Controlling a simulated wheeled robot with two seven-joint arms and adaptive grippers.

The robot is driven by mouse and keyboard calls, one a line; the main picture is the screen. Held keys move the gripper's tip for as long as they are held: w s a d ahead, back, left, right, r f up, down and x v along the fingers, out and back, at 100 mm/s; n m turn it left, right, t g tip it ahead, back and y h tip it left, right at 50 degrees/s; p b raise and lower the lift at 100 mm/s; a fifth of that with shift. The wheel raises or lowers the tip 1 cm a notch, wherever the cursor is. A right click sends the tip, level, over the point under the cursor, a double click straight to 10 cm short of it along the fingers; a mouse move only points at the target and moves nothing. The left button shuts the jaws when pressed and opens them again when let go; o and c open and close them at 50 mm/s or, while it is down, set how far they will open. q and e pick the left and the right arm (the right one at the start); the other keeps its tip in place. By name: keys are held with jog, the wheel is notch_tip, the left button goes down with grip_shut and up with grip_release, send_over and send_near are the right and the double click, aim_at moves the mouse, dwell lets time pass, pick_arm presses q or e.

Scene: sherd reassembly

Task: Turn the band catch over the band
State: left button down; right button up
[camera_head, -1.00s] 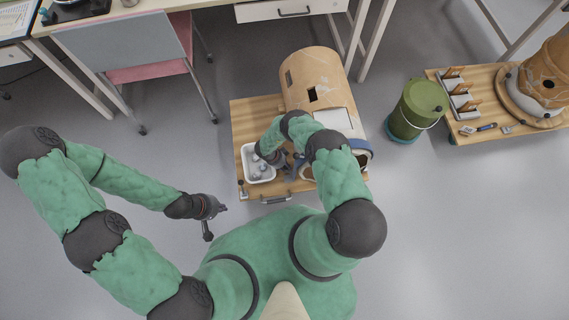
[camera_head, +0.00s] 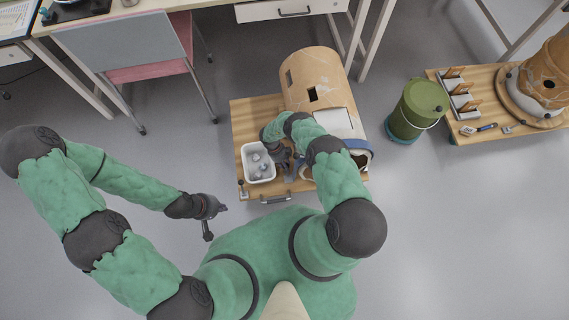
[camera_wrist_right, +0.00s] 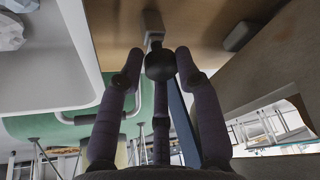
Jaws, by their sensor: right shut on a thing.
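The blue band (camera_head: 357,146) runs round the near end of the large tan clay vessel (camera_head: 311,66), which lies on the wooden cart top. My right gripper (camera_head: 285,166) is low between the white tray and the vessel, partly hidden by my forearm. In the right wrist view my right gripper (camera_wrist_right: 159,72) has its fingers closed round a dark knob (camera_wrist_right: 160,62) on a pale stem. I take this knob for the band catch. A blue strip (camera_wrist_right: 181,122) hangs beside it. My left gripper (camera_head: 214,215) is apart from everything over the floor, fingers spread and empty.
A white tray (camera_head: 246,163) with grey sherds stands left of my right gripper; its wall (camera_wrist_right: 86,45) is close in the wrist view. A green bucket (camera_head: 415,108) and a second wooden cart (camera_head: 437,85) stand right. A chair (camera_head: 127,45) is at the back left.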

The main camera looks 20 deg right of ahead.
jog(key=shift+w+d+r, duration=0.2)
jog(key=shift+d+r, duration=0.05)
jog(key=shift+d, duration=0.25)
jog(key=o, duration=1)
jog(key=shift+o, duration=0.4)
jog(key=shift+s, duration=0.15)
jog(key=shift+f, duration=0.1)
jog(key=shift+a, duration=0.15)
jog(key=shift+w+a+r, duration=0.15)
jog(key=shift+w+r, duration=0.05)
jog(key=shift+r, duration=0.45)
jog(key=v, duration=1)
jog(key=shift+w+r, duration=0.2)
jog(key=shift+r, duration=0.1)
